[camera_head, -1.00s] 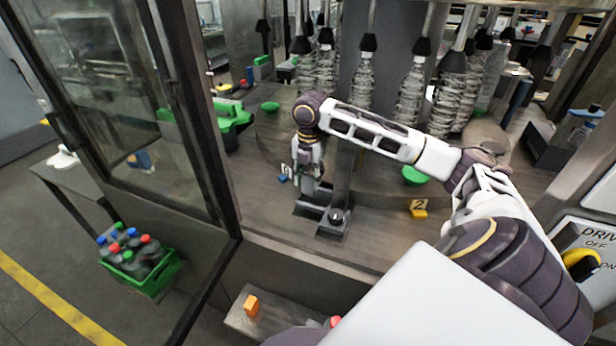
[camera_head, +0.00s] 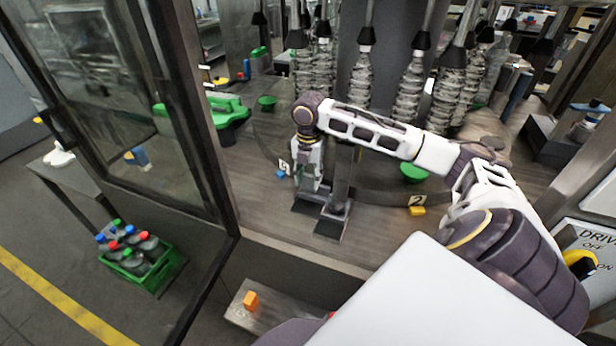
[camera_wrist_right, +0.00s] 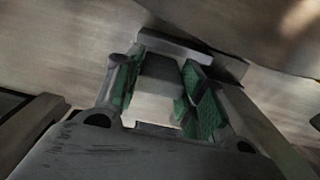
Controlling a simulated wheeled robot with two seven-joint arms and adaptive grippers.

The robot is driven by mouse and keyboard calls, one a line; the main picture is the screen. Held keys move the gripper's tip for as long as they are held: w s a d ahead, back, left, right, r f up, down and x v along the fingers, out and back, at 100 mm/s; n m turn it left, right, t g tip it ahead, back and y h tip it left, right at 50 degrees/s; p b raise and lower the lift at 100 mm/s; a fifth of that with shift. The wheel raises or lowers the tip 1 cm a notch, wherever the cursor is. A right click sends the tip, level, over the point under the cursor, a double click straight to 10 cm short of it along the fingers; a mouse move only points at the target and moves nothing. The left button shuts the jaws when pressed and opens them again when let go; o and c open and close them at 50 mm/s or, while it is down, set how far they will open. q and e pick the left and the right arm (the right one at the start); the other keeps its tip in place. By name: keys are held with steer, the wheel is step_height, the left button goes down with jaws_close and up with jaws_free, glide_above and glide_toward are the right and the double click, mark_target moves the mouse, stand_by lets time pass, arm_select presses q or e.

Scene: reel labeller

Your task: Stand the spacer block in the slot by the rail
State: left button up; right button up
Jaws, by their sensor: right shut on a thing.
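My right gripper (camera_head: 309,188) points down over the wooden-brown deck of the machine, just left of an upright grey post (camera_head: 341,178) with a dark base. A darker flat piece (camera_wrist_right: 180,44) lies just beyond the block. The block's lower end is hidden, so I cannot tell whether it touches the deck or sits in the slot. The slot and rail are not clearly distinguishable. My left gripper is not in view.
A yellow block with a "2" sign (camera_head: 417,210) and a blue block (camera_head: 281,174) with another sign stand on the deck. Wrapped bottles (camera_head: 408,95) hang behind. An open glass door (camera_head: 120,110) stands at left.

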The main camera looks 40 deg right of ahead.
steer(key=shift+r, duration=0.2)
steer(key=shift+f, duration=0.1)
stand_by(0.4)
steer(key=shift+f, duration=1)
steer(key=shift+s+a+f, duration=0.1)
steer(key=shift+s+f, duration=0.05)
steer(key=shift+f, duration=0.05)
steer(key=o, duration=1.1)
steer(key=shift+f, duration=0.1)
